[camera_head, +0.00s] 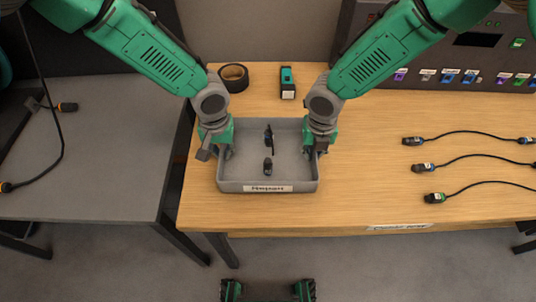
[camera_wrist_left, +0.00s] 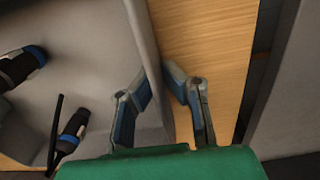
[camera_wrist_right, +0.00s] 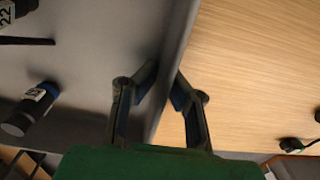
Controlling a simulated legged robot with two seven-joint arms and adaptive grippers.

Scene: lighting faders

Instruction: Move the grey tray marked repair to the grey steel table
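The grey tray (camera_head: 228,187), with a white label reading "Repair" on its front wall, is level at the left end of the wooden table. I cannot tell whether it rests on the wood. Two dark connectors (camera_head: 268,167) lie in it. My left gripper (camera_head: 222,150) straddles the left wall and looks shut on it; the left wrist view shows a finger on each side (camera_wrist_left: 158,70). My right gripper (camera_head: 315,150) looks shut on the right wall, also seen in the right wrist view (camera_wrist_right: 165,70). The grey steel table (camera_head: 90,150) stands at the left.
The wooden table (camera_head: 370,200) holds a black tape roll (camera_head: 234,77), a small black and teal device (camera_head: 287,83) and several short cables (camera_head: 470,160) at the right. A console (camera_head: 470,75) stands behind. A cable with orange-marked connectors (camera_head: 60,140) lies over the steel table.

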